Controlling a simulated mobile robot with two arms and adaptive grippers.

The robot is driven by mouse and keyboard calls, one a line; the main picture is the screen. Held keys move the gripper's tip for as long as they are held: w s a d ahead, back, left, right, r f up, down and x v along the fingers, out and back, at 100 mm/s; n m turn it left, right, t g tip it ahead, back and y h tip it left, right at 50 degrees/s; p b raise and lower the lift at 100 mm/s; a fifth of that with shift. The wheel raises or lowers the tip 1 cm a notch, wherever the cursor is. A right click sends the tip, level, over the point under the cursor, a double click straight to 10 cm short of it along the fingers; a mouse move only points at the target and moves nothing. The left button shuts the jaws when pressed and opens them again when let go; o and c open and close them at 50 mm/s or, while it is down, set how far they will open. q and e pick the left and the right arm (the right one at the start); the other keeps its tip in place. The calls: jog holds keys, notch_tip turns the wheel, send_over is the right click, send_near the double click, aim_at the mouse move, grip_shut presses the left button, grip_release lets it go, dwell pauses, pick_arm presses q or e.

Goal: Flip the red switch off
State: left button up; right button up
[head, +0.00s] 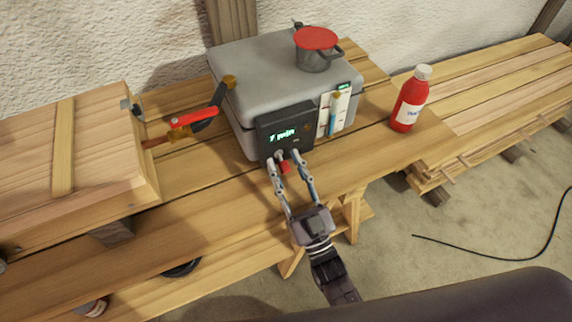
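The red switch (285,168) is a small red piece at the lower front of a dark control panel (300,135). The panel has a lit green display and sits on the front of a grey steam box (270,68). My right gripper (284,158) reaches up to the panel from below. Its two fingers are spread, one on each side of the red switch. I cannot tell whether they touch it. The switch's exact position is too small to read. My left gripper is not in view.
A lidded pot (318,50) stands on the box. A red bottle (409,100) stands right of it on the wooden bench (350,180). A red-handled tool (195,120) and a wooden crate (110,165) are at the left. A black cable (500,256) lies on the floor.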

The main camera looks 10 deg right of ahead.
jog(key=v, duration=1.2)
jog(key=shift+f, duration=0.1)
dwell(0.4)
